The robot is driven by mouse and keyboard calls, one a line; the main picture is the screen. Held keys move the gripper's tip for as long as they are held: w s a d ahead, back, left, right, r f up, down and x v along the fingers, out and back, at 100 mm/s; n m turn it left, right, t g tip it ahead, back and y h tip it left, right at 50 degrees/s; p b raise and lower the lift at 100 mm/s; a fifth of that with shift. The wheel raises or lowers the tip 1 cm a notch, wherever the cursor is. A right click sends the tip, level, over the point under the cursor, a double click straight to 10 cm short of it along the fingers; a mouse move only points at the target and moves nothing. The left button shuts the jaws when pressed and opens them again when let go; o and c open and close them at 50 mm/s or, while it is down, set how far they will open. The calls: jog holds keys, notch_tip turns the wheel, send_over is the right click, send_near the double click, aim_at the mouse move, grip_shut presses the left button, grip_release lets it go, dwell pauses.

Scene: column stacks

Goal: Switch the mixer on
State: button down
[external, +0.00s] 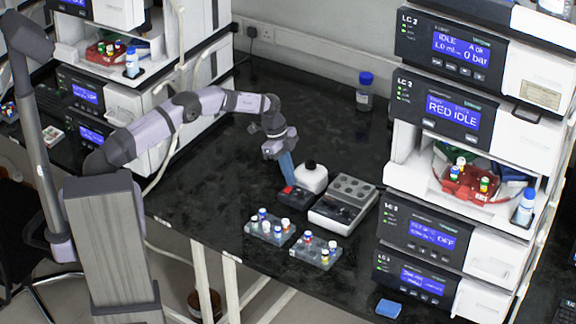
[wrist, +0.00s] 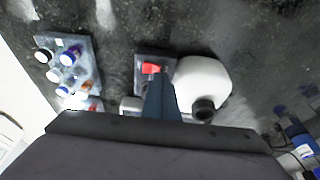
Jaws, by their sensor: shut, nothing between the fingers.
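The mixer is a white rounded body (external: 312,180) with a black cup on top, standing on the dark bench. It also shows in the wrist view (wrist: 200,78), its black cup towards the bottom of the picture. Close on its left is a small dark box (external: 298,202) with a red switch (wrist: 151,68). My gripper (external: 290,182) is shut and empty, its blue fingers pointing down at the red switch. In the wrist view the fingertips (wrist: 157,82) are right beside the red switch and hide part of the box. I cannot tell whether they touch it.
Two vial racks (external: 270,227) (external: 317,251) stand in front of the box. A grey-and-white device (external: 343,203) with round wells is right of the mixer. A blue-capped bottle (external: 364,92) stands behind. Instrument stacks (external: 445,110) rise on the right. The bench left of the box is clear.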

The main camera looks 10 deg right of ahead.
jog(key=shift+f, duration=0.35)
jog(key=shift+r, duration=0.1)
jog(key=shift+r+p, duration=1)
jog(key=shift+r, duration=1.45)
